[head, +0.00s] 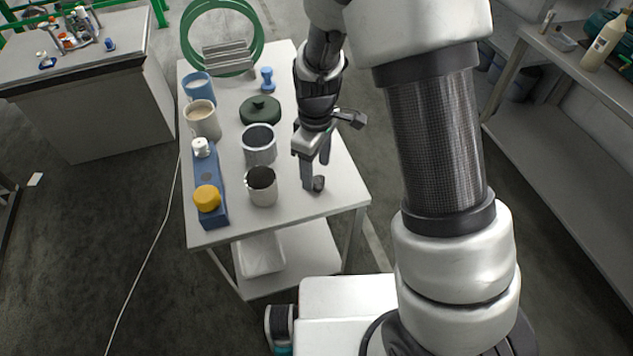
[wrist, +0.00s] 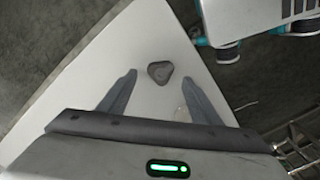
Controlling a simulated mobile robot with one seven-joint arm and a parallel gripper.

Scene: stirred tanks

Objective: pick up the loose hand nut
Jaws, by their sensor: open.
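The loose hand nut is a small dark grey, rounded three-sided piece (head: 318,183) lying on the white table near its right edge. In the wrist view the hand nut (wrist: 160,72) lies flat on the white top, ahead of the fingertips and roughly centred between them. My gripper (head: 316,172) is over the right part of the table, fingers pointing down close to the nut. In the wrist view my gripper (wrist: 158,82) is open, with nothing between its two grey fingers.
Two metal cups (head: 262,186) (head: 259,145) stand left of my gripper. Behind are a dark green lid-like piece (head: 260,110) and a blue knobbed piece (head: 267,79). A blue block (head: 212,188) bears a yellow cap (head: 207,198). The table's front right corner (head: 345,198) is clear.

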